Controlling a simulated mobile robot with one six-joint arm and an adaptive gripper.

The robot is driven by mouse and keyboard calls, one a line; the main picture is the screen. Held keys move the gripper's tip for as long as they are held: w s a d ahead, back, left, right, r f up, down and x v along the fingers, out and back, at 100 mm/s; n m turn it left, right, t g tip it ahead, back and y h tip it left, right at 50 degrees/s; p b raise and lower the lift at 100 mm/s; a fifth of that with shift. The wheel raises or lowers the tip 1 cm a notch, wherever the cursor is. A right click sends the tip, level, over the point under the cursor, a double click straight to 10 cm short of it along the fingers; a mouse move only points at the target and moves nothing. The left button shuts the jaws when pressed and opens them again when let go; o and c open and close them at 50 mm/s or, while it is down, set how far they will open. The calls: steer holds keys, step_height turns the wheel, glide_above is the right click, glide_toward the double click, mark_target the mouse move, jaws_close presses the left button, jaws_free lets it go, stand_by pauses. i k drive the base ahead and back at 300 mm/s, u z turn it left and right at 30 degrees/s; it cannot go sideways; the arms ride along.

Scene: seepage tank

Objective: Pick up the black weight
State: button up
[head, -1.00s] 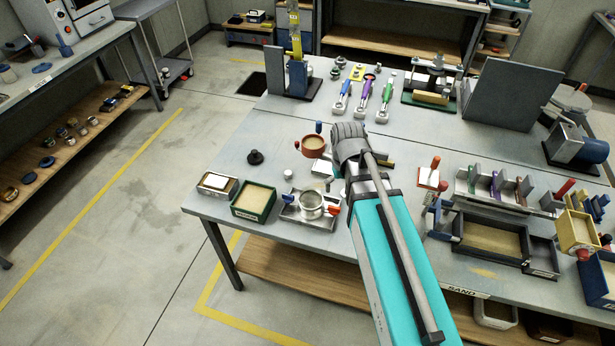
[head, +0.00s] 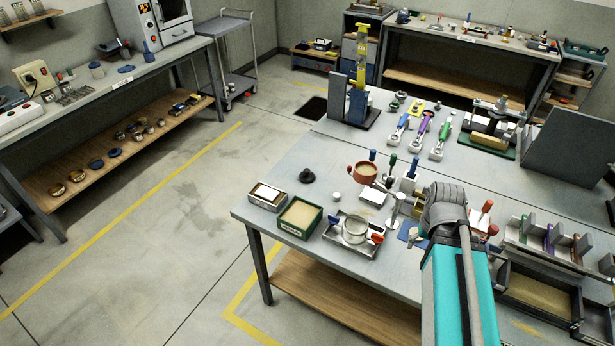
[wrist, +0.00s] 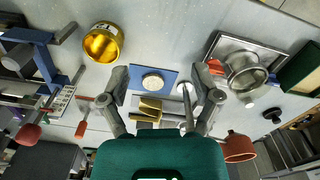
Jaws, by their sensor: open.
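The black weight (head: 307,176) stands upright on the table's left part, a small dark knobbed piece behind the white-topped box and the green sand box. A small black piece at the right of the wrist view (wrist: 272,115) looks like the same weight. My gripper (wrist: 162,78) is open and empty in the wrist view, its fingers apart above a blue mat (wrist: 140,75) with a pale round disc. The weight is well to the right of the fingers there, apart from them. In the head view my wrist hides the fingers, and the weight is far to its left.
A brown-red cup (head: 366,172) and several small upright tools stand between the weight and my arm. A metal tray with a ring pan (head: 353,229) and a green box (head: 299,216) are in front. Bare tabletop lies behind the weight.

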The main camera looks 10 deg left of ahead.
mark_target(306, 177)
steer(key=k, duration=1.3)
steer(key=u, duration=0.5)
steer(key=i, duration=0.85)
steer(key=u, duration=0.55)
steer(key=i, duration=1)
steer(key=z, duration=0.6)
